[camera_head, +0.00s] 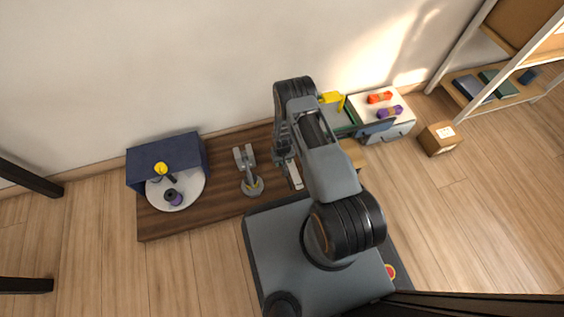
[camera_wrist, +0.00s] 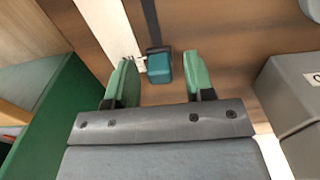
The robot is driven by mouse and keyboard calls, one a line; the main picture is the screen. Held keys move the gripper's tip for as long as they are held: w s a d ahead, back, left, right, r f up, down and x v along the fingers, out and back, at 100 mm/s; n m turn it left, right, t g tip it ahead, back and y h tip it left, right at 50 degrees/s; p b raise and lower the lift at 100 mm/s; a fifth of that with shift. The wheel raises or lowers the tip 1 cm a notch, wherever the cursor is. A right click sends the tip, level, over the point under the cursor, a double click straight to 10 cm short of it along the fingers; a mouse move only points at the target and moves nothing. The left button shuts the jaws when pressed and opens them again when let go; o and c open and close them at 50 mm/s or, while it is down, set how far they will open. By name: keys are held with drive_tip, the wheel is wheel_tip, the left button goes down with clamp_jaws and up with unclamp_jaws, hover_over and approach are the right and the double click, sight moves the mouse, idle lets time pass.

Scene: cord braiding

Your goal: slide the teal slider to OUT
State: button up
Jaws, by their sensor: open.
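The teal slider (camera_wrist: 159,66) is a small block at the end of a dark track (camera_wrist: 151,22) in the wrist view. A pale strip (camera_wrist: 108,28) with small dark marks runs beside the track; I cannot read the marks. My gripper (camera_wrist: 160,60) is open, one green finger on each side of the slider. Gaps show between the fingers and the slider, and I see no contact. In the head view my gripper (camera_head: 284,150) hangs over the brown table, beside a pale plate (camera_head: 295,177). The slider cannot be made out there.
In the wrist view, a grey box (camera_wrist: 292,85) with a partly cut-off label stands close on the right, and a green panel (camera_wrist: 50,120) on the left. In the head view, a grey forked stand (camera_head: 246,170) and a white turntable (camera_head: 190,195) are left of my arm.

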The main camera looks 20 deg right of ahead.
drive_tip(key=shift+f, duration=0.1)
clamp_jaws()
idle(0.5)
